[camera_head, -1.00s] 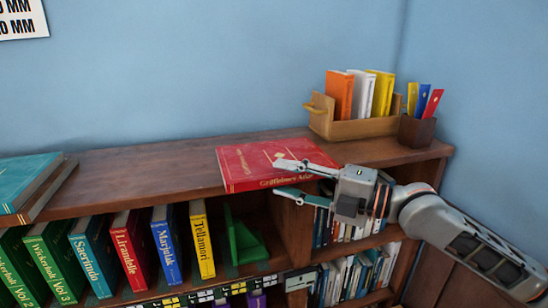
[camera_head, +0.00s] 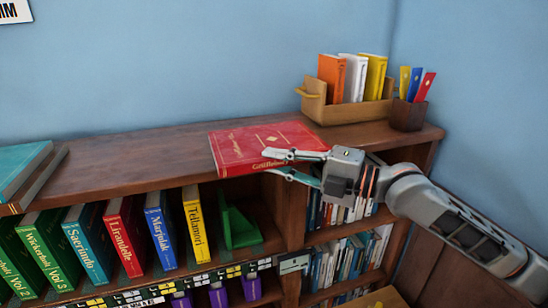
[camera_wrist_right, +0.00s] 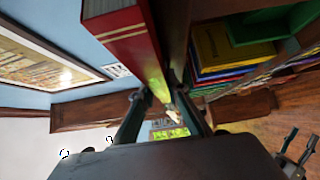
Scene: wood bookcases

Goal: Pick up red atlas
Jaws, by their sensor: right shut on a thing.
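The red atlas (camera_head: 265,143) lies flat on the top board of the bookcase, with its front edge at the board's front edge. My right gripper (camera_head: 271,162) reaches in from the right and is shut on the atlas's front edge. One finger lies over the cover and the other is below it. I see no clear lift off the board.
A wooden box of books (camera_head: 341,112) and a pen cup (camera_head: 408,115) stand at the back right of the top board (camera_head: 130,165). Teal books (camera_head: 22,172) lie at the far left. Upright books (camera_head: 125,235) and a green bookend (camera_head: 238,228) fill the shelf below.

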